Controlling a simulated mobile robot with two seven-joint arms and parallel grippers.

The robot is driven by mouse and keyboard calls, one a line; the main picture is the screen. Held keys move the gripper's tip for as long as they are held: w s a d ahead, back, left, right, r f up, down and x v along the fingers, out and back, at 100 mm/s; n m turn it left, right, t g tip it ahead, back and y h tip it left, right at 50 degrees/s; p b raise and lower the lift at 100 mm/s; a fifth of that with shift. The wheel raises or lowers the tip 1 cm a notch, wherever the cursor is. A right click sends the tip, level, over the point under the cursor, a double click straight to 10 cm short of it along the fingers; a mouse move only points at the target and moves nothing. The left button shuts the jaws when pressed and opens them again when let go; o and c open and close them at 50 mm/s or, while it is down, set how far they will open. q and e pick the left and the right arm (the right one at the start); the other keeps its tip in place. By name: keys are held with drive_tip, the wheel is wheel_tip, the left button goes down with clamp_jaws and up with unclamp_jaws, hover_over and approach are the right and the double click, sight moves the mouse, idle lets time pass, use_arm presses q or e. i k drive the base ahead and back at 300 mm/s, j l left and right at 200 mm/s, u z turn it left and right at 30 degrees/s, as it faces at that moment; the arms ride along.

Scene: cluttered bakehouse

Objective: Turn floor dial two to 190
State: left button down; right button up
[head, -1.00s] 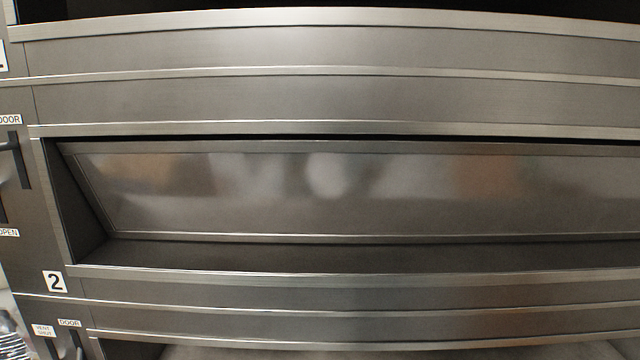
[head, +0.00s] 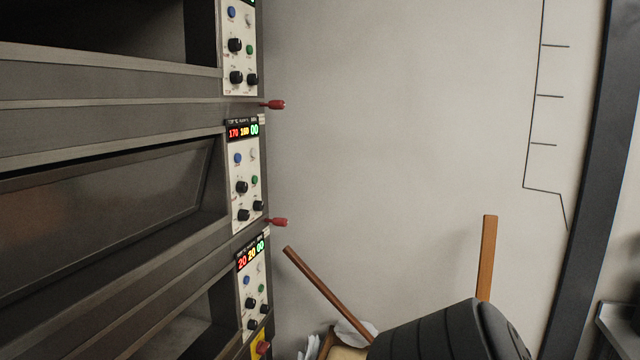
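The control panel of deck two (head: 245,170) is the middle one of three on the oven's right edge, level with the closed deck door (head: 110,215). Its display (head: 242,131) seems to read 170 in red, 160 in yellow and 00 in green. Below are a blue button (head: 238,158), a green button (head: 254,181), a black dial (head: 242,187) and two lower black dials (head: 243,214) and (head: 258,206). The labels are too small to tell which is the floor dial. Neither gripper shows.
Similar panels sit above (head: 238,60) and below (head: 252,290). Red-ended levers (head: 275,104) and (head: 279,222) stick out from the oven edge. A wooden stick (head: 325,292) leans below. A dark ribbed shape fills the bottom; I cannot tell what it is.

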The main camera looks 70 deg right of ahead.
sight(258, 205)
drive_tip(key=z, duration=1.9)
